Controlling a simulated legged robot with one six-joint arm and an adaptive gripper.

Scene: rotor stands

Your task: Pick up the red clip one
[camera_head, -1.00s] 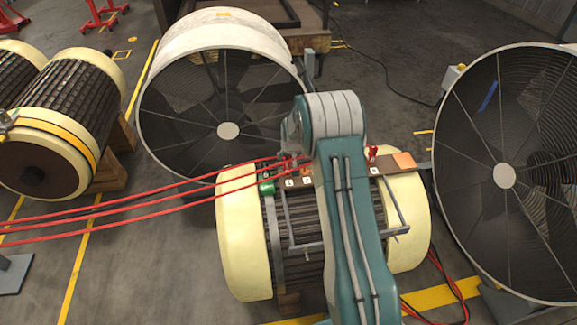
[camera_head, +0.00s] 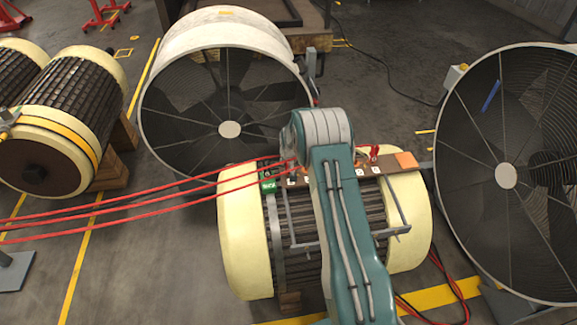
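A small red clip (camera_head: 374,153) stands on the narrow brown board (camera_head: 333,176) that lies across the top of the front rotor (camera_head: 246,235). The clip is just right of my teal and grey arm and apart from it. My arm reaches up over the middle of the rotor and covers part of the board. My gripper is hidden behind the arm's upper end, so its fingers and anything in them cannot be seen. A green piece (camera_head: 268,185) is at the board's left end. An orange block (camera_head: 405,160) is at its right end.
Red cables (camera_head: 150,203) run from the left to the board. A large fan (camera_head: 228,130) stands behind the rotor, and another fan (camera_head: 506,176) stands to the right. More rotors (camera_head: 70,110) rest at the left. Grey bars (camera_head: 345,239) frame the rotor's top.

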